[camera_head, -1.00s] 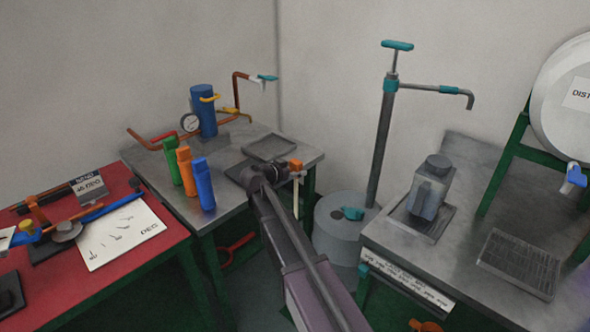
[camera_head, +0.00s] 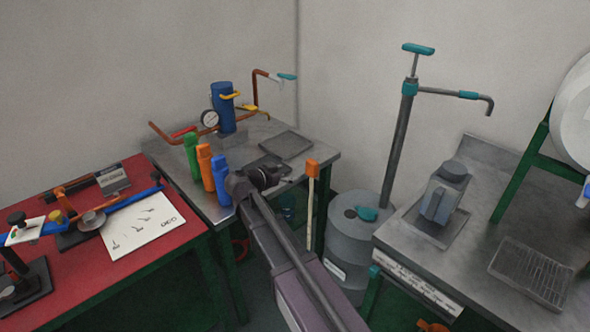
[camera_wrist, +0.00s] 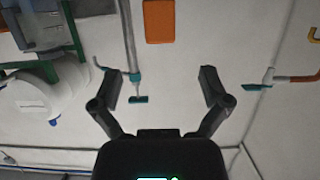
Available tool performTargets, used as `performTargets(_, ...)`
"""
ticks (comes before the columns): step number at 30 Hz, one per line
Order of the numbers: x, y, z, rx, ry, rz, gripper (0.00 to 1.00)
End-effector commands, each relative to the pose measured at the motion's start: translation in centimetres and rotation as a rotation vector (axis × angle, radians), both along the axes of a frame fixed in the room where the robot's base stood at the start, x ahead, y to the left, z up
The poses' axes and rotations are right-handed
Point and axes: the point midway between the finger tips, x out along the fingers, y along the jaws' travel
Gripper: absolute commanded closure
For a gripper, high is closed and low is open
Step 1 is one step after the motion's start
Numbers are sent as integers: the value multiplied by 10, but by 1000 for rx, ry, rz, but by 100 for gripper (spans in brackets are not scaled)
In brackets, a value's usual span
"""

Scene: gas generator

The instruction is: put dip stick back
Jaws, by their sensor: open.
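The dip stick has an orange handle and a pale shaft (camera_head: 312,195). An orange block, apparently the handle (camera_wrist: 159,22), shows beyond the fingertips.
Green, orange and blue bottles (camera_head: 207,168) stand on the left metal table (camera_head: 185,160). A jug (camera_head: 444,195) stands on the right metal table (camera_head: 480,215). A red table (camera_head: 165,255) is at left.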

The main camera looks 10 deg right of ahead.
Motion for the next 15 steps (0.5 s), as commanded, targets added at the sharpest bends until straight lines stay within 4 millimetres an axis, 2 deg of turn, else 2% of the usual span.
performTargets(15,-4,6,2,0,0,0,4)
